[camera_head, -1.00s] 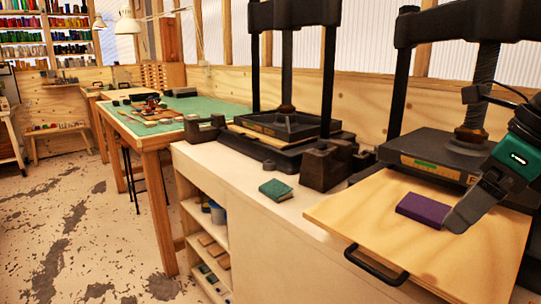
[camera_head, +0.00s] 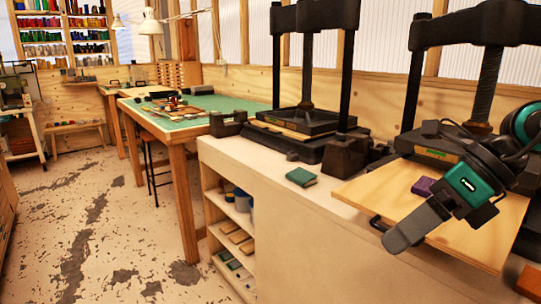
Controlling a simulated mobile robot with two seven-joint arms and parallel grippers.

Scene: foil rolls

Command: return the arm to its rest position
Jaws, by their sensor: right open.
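My right gripper (camera_head: 406,228) comes in from the right side of the head view. Its grey finger reaches down and to the left, in front of the wooden board's left edge. It holds nothing that I can see. The arm's black links and teal panel cover part of the wooden board (camera_head: 372,190) with its black handle. A purple block (camera_head: 423,186) lies on the board, partly hidden behind my right arm. My left gripper is out of view.
A small green block (camera_head: 301,177) lies on the white cabinet top (camera_head: 262,160). Two black presses (camera_head: 300,118) stand at the back. A green-topped table (camera_head: 195,118) stands left of the cabinet. The worn floor (camera_head: 110,230) at left is clear.

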